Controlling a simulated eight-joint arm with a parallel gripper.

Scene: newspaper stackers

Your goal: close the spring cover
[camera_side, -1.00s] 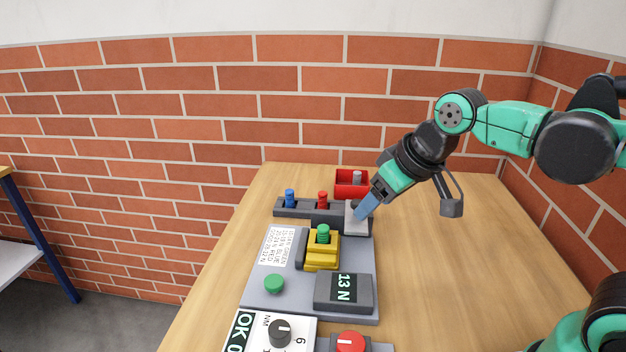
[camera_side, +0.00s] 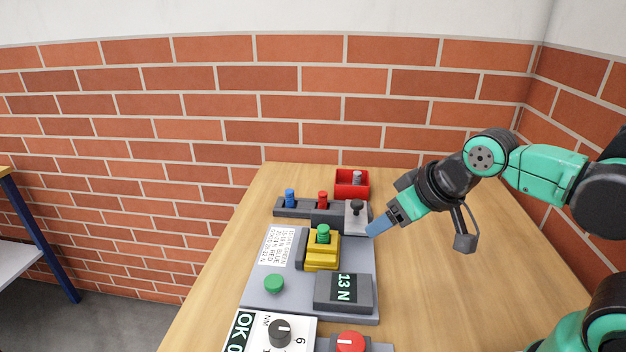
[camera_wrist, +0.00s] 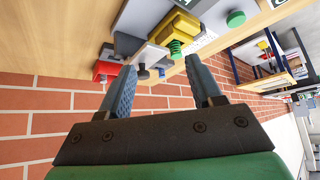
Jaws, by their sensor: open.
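A light grey plate with a black knob (camera_side: 357,211), which looks like the cover, sits at the back right of the grey fixture (camera_side: 308,285). In the wrist view the knob (camera_wrist: 143,72) shows between my fingers, apart from them. A yellow holder (camera_side: 322,256) in front of the plate has a green spring (camera_side: 323,234) standing upright in it. The spring also shows in the wrist view (camera_wrist: 175,48). My gripper (camera_side: 373,230) is open and empty, just right of the plate and the fixture's edge. Whether the plate is open or shut is unclear.
Blue (camera_side: 289,198) and red (camera_side: 323,200) springs stand in a dark rack (camera_side: 305,208). A red bin (camera_side: 351,189) holding a grey piece stands behind. A "13 N" display (camera_side: 343,292) and green button (camera_side: 274,284) are in front. The table (camera_side: 460,300) is clear on the right.

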